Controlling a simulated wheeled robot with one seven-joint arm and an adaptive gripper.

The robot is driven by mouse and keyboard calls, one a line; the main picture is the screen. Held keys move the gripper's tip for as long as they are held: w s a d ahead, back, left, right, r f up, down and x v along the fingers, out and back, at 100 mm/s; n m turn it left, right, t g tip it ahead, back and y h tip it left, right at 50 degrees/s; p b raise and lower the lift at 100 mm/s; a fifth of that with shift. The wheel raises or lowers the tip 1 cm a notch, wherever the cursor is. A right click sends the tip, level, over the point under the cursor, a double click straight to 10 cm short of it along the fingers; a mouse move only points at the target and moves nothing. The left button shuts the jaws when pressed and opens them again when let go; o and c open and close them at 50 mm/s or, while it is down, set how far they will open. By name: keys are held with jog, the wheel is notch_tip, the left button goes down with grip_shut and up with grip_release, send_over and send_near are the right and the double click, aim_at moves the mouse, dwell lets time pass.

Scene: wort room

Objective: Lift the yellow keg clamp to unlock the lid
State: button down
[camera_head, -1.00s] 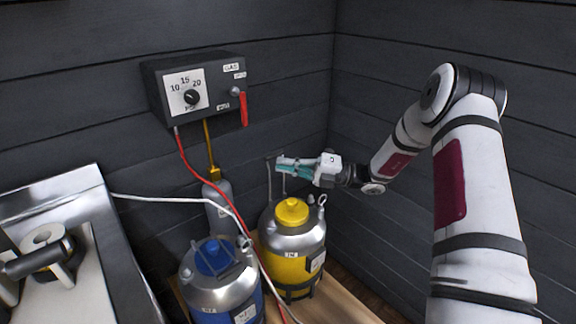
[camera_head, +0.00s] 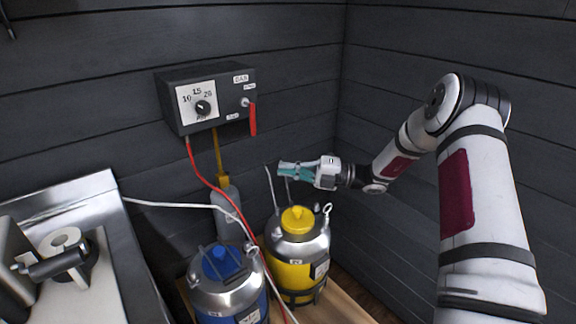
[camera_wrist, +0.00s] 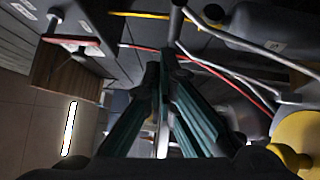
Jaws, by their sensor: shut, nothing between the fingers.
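The yellow keg (camera_head: 296,272) stands on the wooden floor with its yellow lid (camera_head: 298,219) on top; part of it shows at the right of the wrist view (camera_wrist: 302,135). Its thin metal clamp (camera_head: 269,187) stands raised above the lid, leaning to the left. My gripper (camera_head: 282,170) is above the lid, beside the upper part of the clamp. Its teal fingers (camera_wrist: 161,70) are shut with nothing between them. In the wrist view a metal rod (camera_wrist: 175,22) runs close to the fingertips; I cannot tell whether they touch.
A blue keg (camera_head: 228,290) stands to the left, with a grey gas bottle (camera_head: 226,205) behind. A red hose (camera_head: 203,178) and a white hose (camera_head: 165,204) run near the kegs. A regulator box (camera_head: 213,97) hangs on the wall. A metal counter (camera_head: 118,225) is at left.

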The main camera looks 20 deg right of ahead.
jog(key=s+a+r+p+v, duration=0.1)
jog(key=s+v, duration=0.1)
jog(key=v, duration=1)
jog(key=s+a+r+n+g+h+p, duration=0.2)
jog(key=s+a+r+n+g+h, duration=0.3)
jog(key=s+r+n, duration=0.4)
jog(key=s+a+r+n+g+h+p, duration=0.35)
jog(key=s+a+r+n, duration=0.4)
jog(key=s+n, duration=0.3)
jog(key=s+d+r+n+t+h+p, duration=0.2)
jog(key=s+r+n+h, duration=0.2)
jog(key=s+n, duration=0.6)
jog(key=s+d+r+n+t+h+p, duration=0.1)
jog(key=s+d+r+n+t+h, duration=0.1)
jog(key=s+n, duration=0.8)
jog(key=r+t+h, duration=0.1)
jog(key=r+h, duration=0.1)
jog(key=h, duration=0.1)
jog(key=shift+d+p, duration=0.2)
jog(key=shift+p, duration=0.15)
